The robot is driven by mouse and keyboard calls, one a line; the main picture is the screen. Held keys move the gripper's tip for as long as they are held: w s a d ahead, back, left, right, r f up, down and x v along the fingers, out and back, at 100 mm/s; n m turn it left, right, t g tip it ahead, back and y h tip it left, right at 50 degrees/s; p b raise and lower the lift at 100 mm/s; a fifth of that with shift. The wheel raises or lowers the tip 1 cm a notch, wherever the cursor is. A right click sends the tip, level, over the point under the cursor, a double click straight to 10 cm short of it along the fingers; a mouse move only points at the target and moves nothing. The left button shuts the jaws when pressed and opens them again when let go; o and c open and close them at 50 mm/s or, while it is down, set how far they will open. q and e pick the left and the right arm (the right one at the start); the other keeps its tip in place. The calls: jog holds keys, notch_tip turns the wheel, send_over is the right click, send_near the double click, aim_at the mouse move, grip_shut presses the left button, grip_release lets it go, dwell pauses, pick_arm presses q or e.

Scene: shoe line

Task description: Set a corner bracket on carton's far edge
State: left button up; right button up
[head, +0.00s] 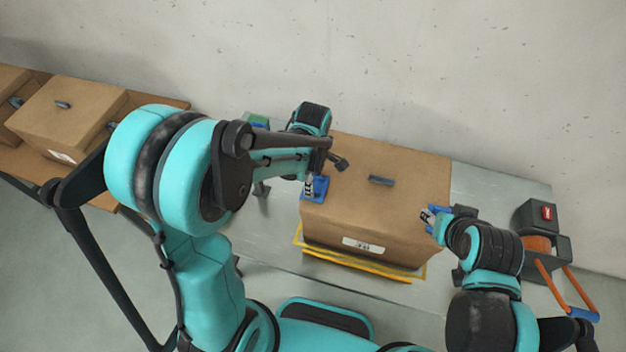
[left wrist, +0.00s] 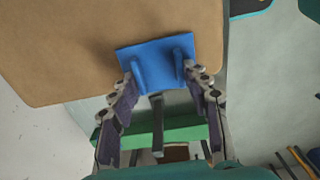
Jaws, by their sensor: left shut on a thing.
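The brown carton (head: 375,200) stands on the table, its top closed. A blue corner bracket (head: 320,186) is at the carton's left edge in the head view. My left gripper (head: 310,184) is shut on this bracket. In the left wrist view the bracket (left wrist: 158,56), with two ribs, is between the fingers and overlaps the carton's edge (left wrist: 75,98); I cannot tell if it touches. My right gripper (head: 430,217) is at the carton's right side, beside another blue piece (head: 442,210). Its fingers are too small to read.
A green item (head: 258,121) is behind my left arm, left of the carton. Yellow strips (head: 360,266) lie along the carton's front base. A dark device with a red switch (head: 545,215) stands at right. More cartons (head: 65,115) sit on a bench at left.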

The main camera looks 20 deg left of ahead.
pick_arm(q)
jog(key=o, duration=1.6)
jog(key=shift+o, duration=0.2)
notch_tip(320, 180, up, 7)
jog(key=p, duration=0.5)
jog(key=s+a+f+m+t+b, duration=0.2)
jog(key=s+m+b, duration=0.3)
jog(key=m+b, duration=0.3)
jog(key=s+a+f+m+t+b, duration=0.2)
jog(key=s+m+t+b, duration=0.3)
jog(key=m+b, duration=0.4)
jog(key=shift+s+a+f+m, duration=0.15)
jog(key=shift+a+f+m, duration=0.2)
jog(key=shift+f, duration=0.45)
